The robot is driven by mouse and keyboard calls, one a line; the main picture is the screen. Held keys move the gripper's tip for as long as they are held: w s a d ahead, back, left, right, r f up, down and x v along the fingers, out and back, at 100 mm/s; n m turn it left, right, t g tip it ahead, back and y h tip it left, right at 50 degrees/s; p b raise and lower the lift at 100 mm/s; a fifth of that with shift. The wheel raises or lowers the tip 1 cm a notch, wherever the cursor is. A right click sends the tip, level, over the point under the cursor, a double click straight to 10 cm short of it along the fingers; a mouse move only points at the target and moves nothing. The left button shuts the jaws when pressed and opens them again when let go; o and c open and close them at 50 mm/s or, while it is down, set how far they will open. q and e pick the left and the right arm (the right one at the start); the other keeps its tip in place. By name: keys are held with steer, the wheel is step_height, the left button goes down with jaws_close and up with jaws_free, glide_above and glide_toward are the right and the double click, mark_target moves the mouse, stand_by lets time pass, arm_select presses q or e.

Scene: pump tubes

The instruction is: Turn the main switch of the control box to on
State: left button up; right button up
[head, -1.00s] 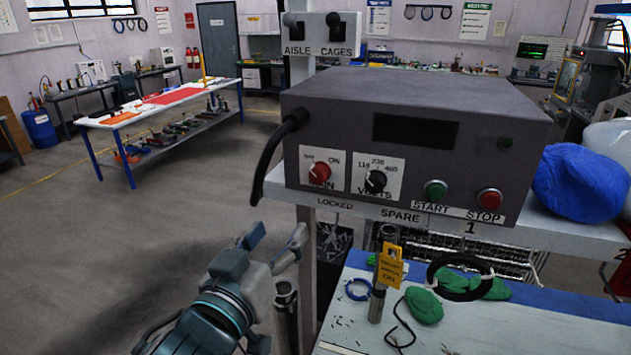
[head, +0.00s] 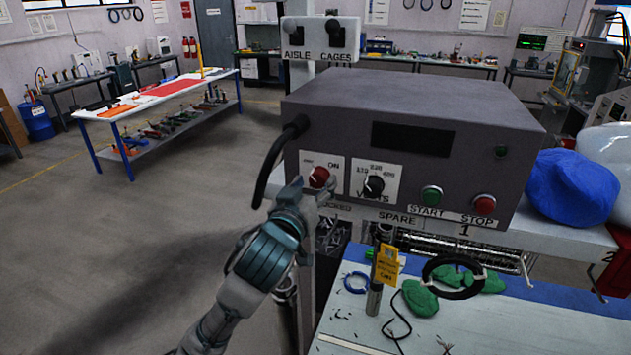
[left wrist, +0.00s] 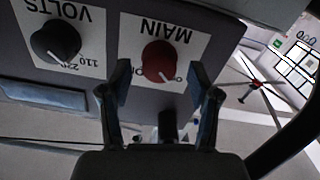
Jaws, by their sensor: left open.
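The grey control box (head: 410,130) sits on a white shelf. Its red MAIN knob (head: 319,177) is at the left of the front panel, on a white plate lettered ON at its upper right. The knob also shows upside down in the left wrist view (left wrist: 159,61); its exact setting is too small to tell. My left gripper (head: 312,191) is open just below and in front of the knob. In the left wrist view its two fingers (left wrist: 161,80) stand apart on either side of the knob's lower part, with no clear contact. My right gripper is out of view.
A black VOLTS knob (head: 373,186) is just right of the MAIN knob. A thick black cable (head: 272,165) loops down at the box's left side. The green START (head: 431,196) and red STOP (head: 484,205) buttons are further right. The floor at left is clear.

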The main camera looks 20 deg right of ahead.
arm_select(q)
steer(key=shift+a, duration=0.2)
steer(key=shift+c, duration=0.3)
steer(key=shift+d, duration=0.15)
steer(key=c, duration=0.8)
steer(key=shift+d, duration=0.1)
steer(key=c, duration=0.3)
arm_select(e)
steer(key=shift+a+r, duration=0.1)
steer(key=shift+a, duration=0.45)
